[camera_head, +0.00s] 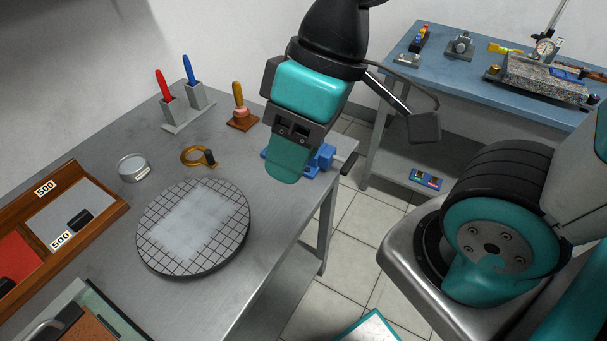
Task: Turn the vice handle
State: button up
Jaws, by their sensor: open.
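The blue vice (323,159) sits at the right edge of the grey metal bench, partly hidden behind my gripper. Its dark handle (346,167) sticks out on the right side, past the bench edge. My gripper (286,166) hangs down from the top, in front of the vice and left of the handle in the picture. The jaws are open and I see nothing held. I cannot tell how far the finger is from the vice.
A wooden tray (110,216) lies left. A blue-topped table (470,80) stands behind right.

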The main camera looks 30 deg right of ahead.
aim_at(348, 164)
jog(key=u, duration=1.15)
jog(key=k, duration=1.3)
jog(key=z, duration=1.8)
jog(key=i, duration=0.5)
jog(key=z, duration=0.1)
